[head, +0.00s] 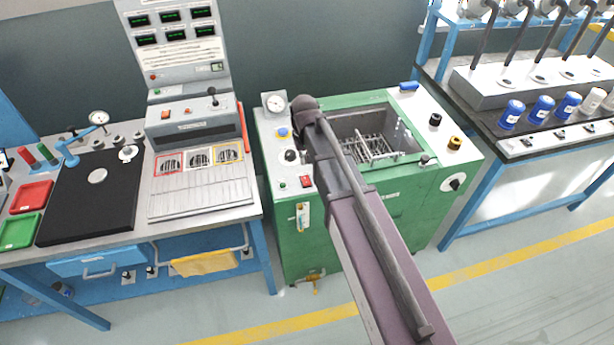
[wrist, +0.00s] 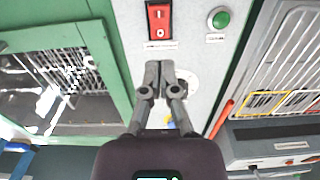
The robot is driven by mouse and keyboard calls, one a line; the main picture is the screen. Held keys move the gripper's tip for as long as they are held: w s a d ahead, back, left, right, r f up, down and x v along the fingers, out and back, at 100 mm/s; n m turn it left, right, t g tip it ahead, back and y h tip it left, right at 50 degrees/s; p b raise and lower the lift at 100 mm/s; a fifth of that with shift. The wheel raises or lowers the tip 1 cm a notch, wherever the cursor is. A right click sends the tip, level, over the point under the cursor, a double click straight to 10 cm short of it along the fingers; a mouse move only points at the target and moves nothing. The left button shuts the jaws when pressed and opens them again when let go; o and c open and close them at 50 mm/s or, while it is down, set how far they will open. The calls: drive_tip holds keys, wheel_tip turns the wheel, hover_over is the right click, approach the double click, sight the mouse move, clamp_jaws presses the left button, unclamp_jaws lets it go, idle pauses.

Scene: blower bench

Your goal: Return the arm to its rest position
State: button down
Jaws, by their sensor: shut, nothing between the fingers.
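My arm (head: 380,240) reaches up across the head view, over the green washing machine (head: 330,245). Its dark wrist end hangs above the left part of the machine's top, beside the open basin. My gripper (wrist: 160,68) shows in the wrist view with its two fingers together and nothing between them. It is above the pale control panel, below the red rocker switch (wrist: 158,20) in the picture. A green button (wrist: 219,18) is to the right of that switch. In the head view the fingers are hidden behind the arm.
The basin holds a wire basket (head: 370,146). A gauge (head: 275,103) stands at the machine's back left corner. A console bench (head: 200,195) is at the left. Open floor lies in front.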

drive_tip(key=shift+r, duration=0.3)
drive_tip(key=s+d+m, duration=0.1)
drive_tip(key=s+d, duration=0.5)
drive_tip(key=d, duration=0.4)
drive_tip(key=s+d+m, duration=0.2)
drive_tip(key=s+d, duration=0.5)
drive_tip(key=d, duration=0.2)
drive_tip(key=shift+s+d, duration=0.25)
drive_tip(key=shift+d, duration=0.1)
drive_tip(key=c, duration=1.4)
unclamp_jaws()
